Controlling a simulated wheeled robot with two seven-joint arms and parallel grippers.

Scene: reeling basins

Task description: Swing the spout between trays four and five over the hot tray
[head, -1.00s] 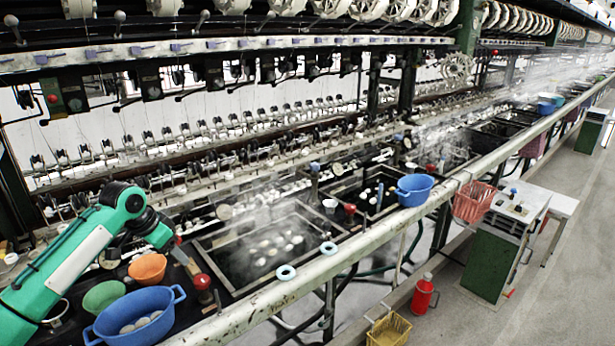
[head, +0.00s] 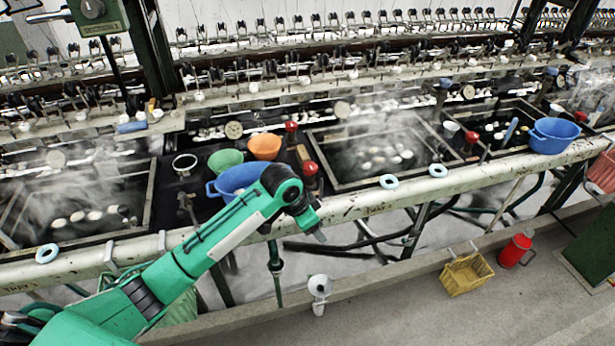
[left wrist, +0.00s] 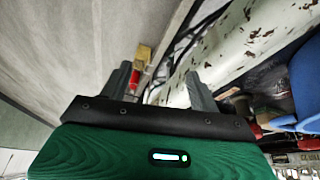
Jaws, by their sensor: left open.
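My left gripper (head: 319,236) hangs in front of the white front rail, below the blue basin. In the left wrist view the gripper (left wrist: 157,82) is open, with nothing between its fingers. A steaming hot tray (head: 376,187) with pale cocoons lies right of the basins, and another steaming tray (head: 152,195) lies at the left. Red-knobbed fittings (head: 310,168) stand between these trays. A blue-handled fitting (head: 132,127) lies behind them at the left. My right gripper is not in view.
The worn white rail (head: 350,206) runs along the front, with pale blue rings (head: 389,181) on it. A blue basin (head: 216,189), green bowl (head: 224,160) and orange bowl (head: 264,147) stand behind it. A yellow basket (head: 467,273) and red can (head: 516,249) stand below.

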